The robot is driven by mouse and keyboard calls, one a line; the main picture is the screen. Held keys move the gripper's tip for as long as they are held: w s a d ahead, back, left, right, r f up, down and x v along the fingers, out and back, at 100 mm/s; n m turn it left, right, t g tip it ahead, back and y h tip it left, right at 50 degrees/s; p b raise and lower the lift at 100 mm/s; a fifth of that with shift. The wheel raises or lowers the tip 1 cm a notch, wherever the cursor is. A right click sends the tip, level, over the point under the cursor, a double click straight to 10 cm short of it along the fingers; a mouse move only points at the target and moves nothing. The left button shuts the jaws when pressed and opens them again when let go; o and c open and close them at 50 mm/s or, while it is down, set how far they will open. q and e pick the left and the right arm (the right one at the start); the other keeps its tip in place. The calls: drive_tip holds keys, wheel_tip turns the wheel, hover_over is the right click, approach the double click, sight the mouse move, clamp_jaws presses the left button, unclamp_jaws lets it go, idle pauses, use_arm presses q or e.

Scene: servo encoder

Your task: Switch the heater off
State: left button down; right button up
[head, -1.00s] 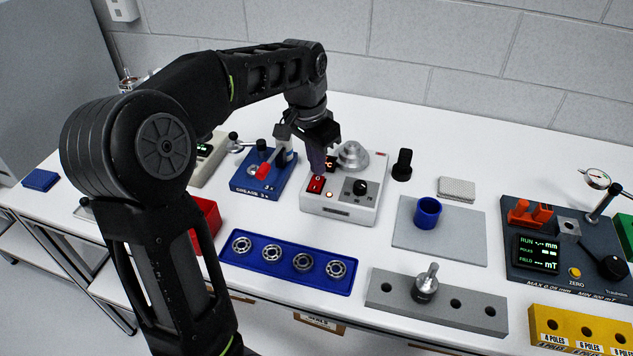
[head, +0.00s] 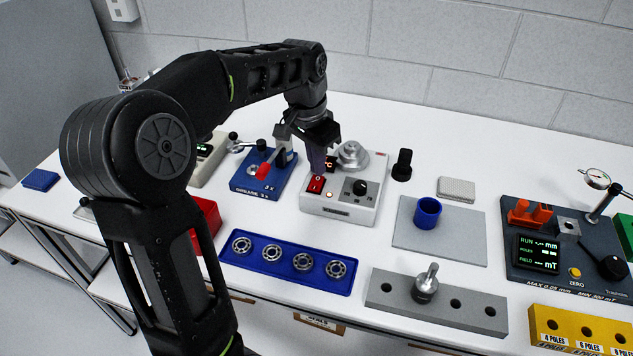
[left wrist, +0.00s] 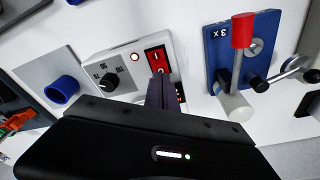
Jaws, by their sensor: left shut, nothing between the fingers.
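The heater (head: 341,209) is a pale grey box with a black knob (head: 360,187), a small dark display and a metal cone on top. Its red rocker switch (head: 316,185) is at the left of the front panel. It also shows in the left wrist view (left wrist: 157,57), with a small round lamp (left wrist: 135,57) beside it. My left gripper (head: 317,170) is shut and empty, pointing down with its tips right at the switch's far end. I cannot tell whether they touch it. The fingers cover part of the display. My right gripper is out of view.
A blue grease unit (head: 259,181) with a red-tipped lever stands close to the left of the heater. A black upright part (head: 402,165) stands to the right. A blue tray (head: 289,264) of bearings and a grey mat (head: 440,240) with a blue cup lie in front.

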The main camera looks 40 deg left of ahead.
sight(317, 179)
use_arm(q)
drive_tip(key=shift+f+b, duration=0.6)
drive_tip(key=shift+f, duration=0.3)
idle(0.5)
drive_tip(key=shift+r, duration=0.15)
drive_tip(key=shift+r+p, duration=2.9)
drive_tip(key=shift+r, duration=0.55)
